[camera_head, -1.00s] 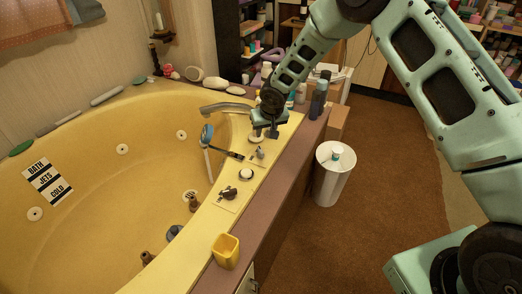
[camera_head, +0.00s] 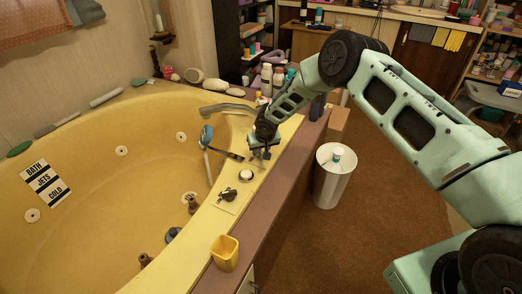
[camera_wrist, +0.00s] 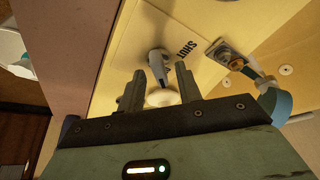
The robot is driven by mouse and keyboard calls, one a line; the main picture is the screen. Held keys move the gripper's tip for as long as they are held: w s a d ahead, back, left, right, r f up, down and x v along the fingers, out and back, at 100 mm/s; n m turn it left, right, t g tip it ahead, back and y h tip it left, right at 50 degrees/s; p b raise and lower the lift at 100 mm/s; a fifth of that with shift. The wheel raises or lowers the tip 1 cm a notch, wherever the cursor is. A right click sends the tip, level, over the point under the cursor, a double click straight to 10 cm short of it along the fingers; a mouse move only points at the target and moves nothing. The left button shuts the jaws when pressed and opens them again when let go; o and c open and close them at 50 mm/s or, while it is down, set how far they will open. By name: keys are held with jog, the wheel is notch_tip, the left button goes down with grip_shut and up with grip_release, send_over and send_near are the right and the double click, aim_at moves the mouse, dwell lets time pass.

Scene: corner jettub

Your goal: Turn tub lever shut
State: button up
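The tub lever (camera_wrist: 158,66) is a small grey handle on a pale plate marked SHUT (camera_wrist: 187,48). In the wrist view it stands upright in the picture between my gripper's fingers (camera_wrist: 160,74). The fingers are open, one on each side, and I cannot tell whether either touches it. In the head view my gripper (camera_head: 261,151) is low over the tub rim (camera_head: 262,182) and hides most of this lever. A round white knob (camera_head: 246,175) sits just nearer on the rim, and shows partly behind the gripper in the wrist view (camera_wrist: 162,98).
The faucet (camera_head: 228,109) and blue hand shower (camera_head: 207,134) are left of my gripper. Bottles stand behind it. A white bin (camera_head: 332,178) stands on the floor at right.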

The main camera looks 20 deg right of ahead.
grip_shut()
